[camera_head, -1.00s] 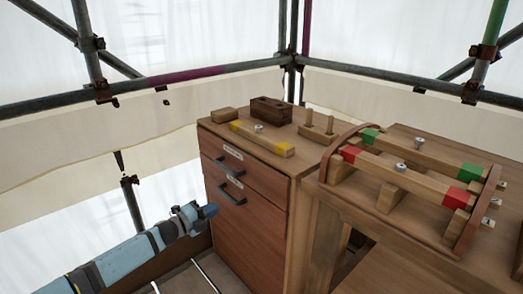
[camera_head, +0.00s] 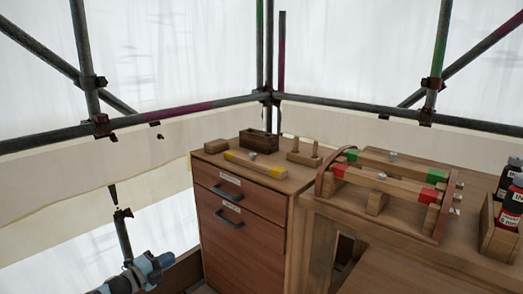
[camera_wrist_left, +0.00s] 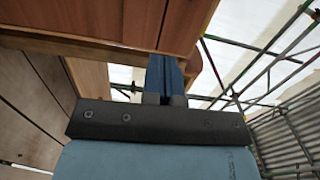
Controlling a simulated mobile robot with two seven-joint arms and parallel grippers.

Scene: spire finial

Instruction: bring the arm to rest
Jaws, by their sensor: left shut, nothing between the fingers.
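My left gripper (camera_head: 168,258) is low at the left of the head view, beside the wooden drawer cabinet (camera_head: 238,238) and apart from it. It points toward the right of the picture. In the left wrist view its two blue fingers (camera_wrist_left: 165,72) are together with nothing between them. Only the end of my blue left arm shows in the head view; the rest is below the frame. My right gripper is in neither view.
On the cabinet top lie a yellow-marked bar (camera_head: 256,164), a dark holed block (camera_head: 259,141) and a pegged block (camera_head: 303,156). The bench at right carries a wooden rack (camera_head: 325,185) with red- and green-marked bars, and bottles (camera_head: 509,210). Scaffold tubes (camera_head: 190,109) and white sheeting surround the place.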

